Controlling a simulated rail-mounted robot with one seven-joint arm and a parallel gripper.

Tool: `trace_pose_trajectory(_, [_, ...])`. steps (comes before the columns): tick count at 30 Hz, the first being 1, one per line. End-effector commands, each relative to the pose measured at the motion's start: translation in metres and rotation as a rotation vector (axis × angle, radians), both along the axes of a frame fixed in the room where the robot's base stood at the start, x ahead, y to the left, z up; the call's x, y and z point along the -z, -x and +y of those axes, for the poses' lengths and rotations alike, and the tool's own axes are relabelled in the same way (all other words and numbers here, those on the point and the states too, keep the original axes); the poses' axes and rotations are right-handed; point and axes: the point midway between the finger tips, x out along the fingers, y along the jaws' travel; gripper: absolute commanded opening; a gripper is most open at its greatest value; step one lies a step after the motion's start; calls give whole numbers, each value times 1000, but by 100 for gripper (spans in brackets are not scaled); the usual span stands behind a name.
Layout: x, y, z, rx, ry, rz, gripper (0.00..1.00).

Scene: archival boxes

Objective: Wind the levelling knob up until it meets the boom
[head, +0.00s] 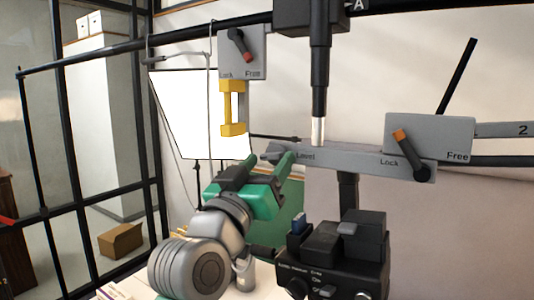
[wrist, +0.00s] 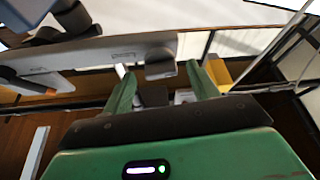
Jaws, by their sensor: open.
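The grey boom bar (head: 345,160) carries a "Level" label near its left end and a "Lock"/"Free" plate (head: 452,135) with an orange-tipped lever at its right. In the wrist view the bar (wrist: 95,55) crosses the upper left. A short grey cylinder, apparently the levelling knob (wrist: 160,65), shows at its end, beyond and between my fingertips. My green gripper (head: 266,162) is open and empty just below the bar's left end. Its two fingers (wrist: 160,88) stand apart in the wrist view. Contact with the knob and any gap from knob to boom cannot be told.
A yellow bracket (head: 241,108) hangs from another "Lock"/"Free" plate above my gripper. A black column with a pale rod (head: 318,130) stands above the bar. A black control unit (head: 335,260) stands below right. A white lit panel (head: 190,110) is behind.

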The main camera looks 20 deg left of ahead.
Motion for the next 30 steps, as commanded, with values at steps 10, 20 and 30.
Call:
trace_pose_trajectory(10, [-5,-13,-1,-1,0,-1,59])
trace_pose_trajectory(20, [-5,-13,-1,-1,-1,0,14])
trace_pose_trajectory(30, [7,-13,2,-3,-238,-39,14])
